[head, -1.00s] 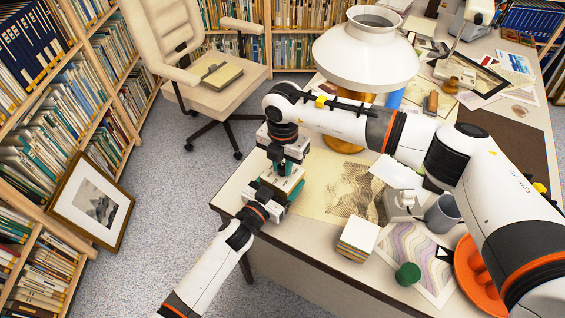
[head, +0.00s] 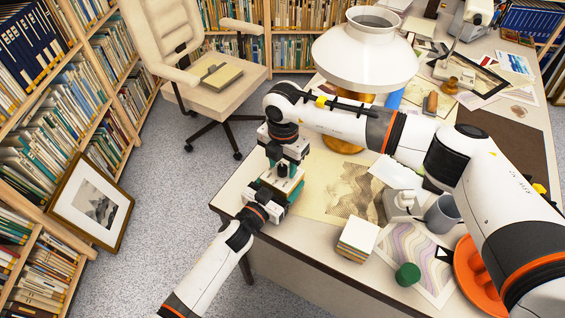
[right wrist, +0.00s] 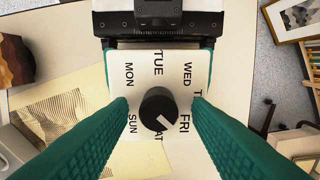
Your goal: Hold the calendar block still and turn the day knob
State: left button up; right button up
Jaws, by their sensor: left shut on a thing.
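The calendar block (right wrist: 118,124) has a cream face with day names printed around a dark round day knob (right wrist: 158,108). The knob's white mark points down and right, between SAT and FRI. My left gripper (head: 270,193) is shut on the block at the desk's near left corner; its dark body (right wrist: 158,20) also shows at the top of the right wrist view. My right gripper (right wrist: 160,105) is above the block, with teal fingers apart on either side of the knob and gaps visible. In the head view the block (head: 287,183) is mostly hidden by the grippers.
The desk (head: 310,245) has a stack of cards (head: 357,238), a green round item (head: 408,274), a grey mug (head: 442,213) and an orange tray (head: 470,262) to the right. A large white lamp (head: 366,50) stands behind. My right arm crosses over the desk.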

aim_at(283, 166)
pick_arm(q)
jog(key=shift+f, duration=0.1)
pick_arm(e)
notch_tip(283, 166, up, 12)
dwell(0.5)
jog(key=shift+s, duration=0.1)
pick_arm(q)
jog(key=o, duration=1.3)
jog(key=shift+c, duration=0.2)
